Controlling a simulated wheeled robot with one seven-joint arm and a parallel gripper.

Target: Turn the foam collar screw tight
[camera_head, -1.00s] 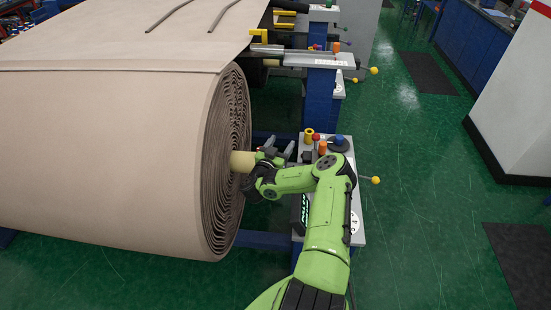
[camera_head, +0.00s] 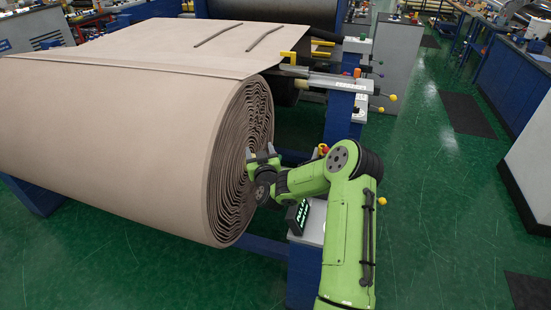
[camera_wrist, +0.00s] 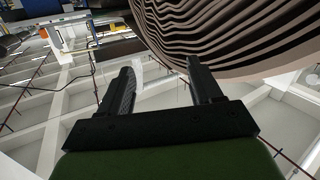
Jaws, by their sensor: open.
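I cannot make out the foam collar screw in either view. The big beige wrapped roll (camera_head: 130,105) lies on the left, its layered spiral end facing right. My gripper (camera_head: 263,155) is close to the middle of that end, and my green arm hides part of what is around it. In the wrist view my gripper (camera_wrist: 160,72) has its two dark fingers apart with nothing clearly held between them. The layered roll end (camera_wrist: 235,35) shows above and to the right of the fingers. I cannot tell whether the gripper touches it.
A blue frame (camera_head: 262,245) runs under the roll. A pale stand (camera_head: 310,228) is partly hidden behind my arm. Beyond it are a metal bar with a yellow knob (camera_head: 393,97) and another machine. The green floor (camera_head: 440,210) to the right is clear, apart from dark mats.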

